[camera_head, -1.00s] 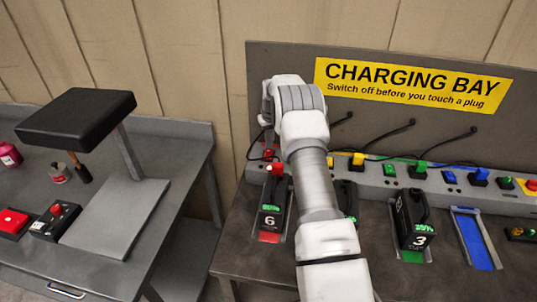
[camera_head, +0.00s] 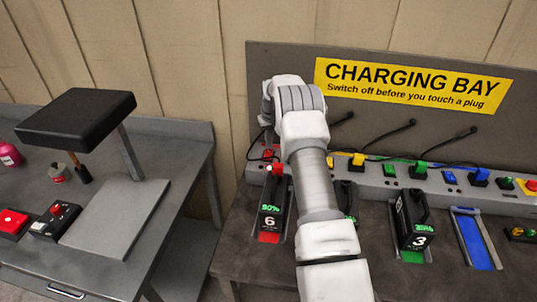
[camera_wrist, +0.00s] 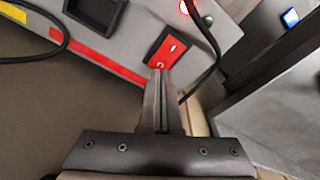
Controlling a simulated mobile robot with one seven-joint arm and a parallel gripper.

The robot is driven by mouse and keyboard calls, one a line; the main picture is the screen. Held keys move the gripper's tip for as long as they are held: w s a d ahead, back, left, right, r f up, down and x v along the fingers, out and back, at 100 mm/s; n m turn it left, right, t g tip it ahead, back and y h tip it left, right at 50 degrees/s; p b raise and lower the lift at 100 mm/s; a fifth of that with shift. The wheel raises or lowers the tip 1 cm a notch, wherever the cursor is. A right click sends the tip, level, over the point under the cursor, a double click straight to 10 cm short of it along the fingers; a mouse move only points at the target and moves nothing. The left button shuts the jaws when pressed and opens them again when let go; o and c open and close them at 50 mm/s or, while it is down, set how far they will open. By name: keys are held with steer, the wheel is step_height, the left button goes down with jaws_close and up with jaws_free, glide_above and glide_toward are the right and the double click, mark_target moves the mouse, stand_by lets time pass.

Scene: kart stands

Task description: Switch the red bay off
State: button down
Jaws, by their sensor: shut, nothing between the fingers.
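The red bay's rocker switch (camera_wrist: 170,48) is a red plate with white marks in a dark frame, on the grey charging strip. My gripper (camera_wrist: 159,72) is shut and empty, with its fingertips at the lower edge of this switch; I cannot tell whether they press it. A red lamp (camera_wrist: 186,7) glows just beyond the switch. The black battery marked 6 (camera_head: 270,220) stands in the red bay with a green readout.
A black cable (camera_wrist: 214,48) runs close to the right of my fingers. The green switch (camera_head: 389,170) and blue switch (camera_head: 449,177) lie farther right on the strip. Battery 3 (camera_head: 413,220) stands in the green bay; the blue bay (camera_head: 475,240) is empty.

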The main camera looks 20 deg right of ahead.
mark_target(269, 152)
steer(key=shift+f+b, duration=0.7)
steer(key=shift+f, duration=0.25)
stand_by(0.9)
steer(key=shift+r+p, duration=1.45)
steer(key=shift+r, duration=2.15)
steer(key=shift+s+a+f, duration=0.1)
steer(key=shift+s, duration=0.05)
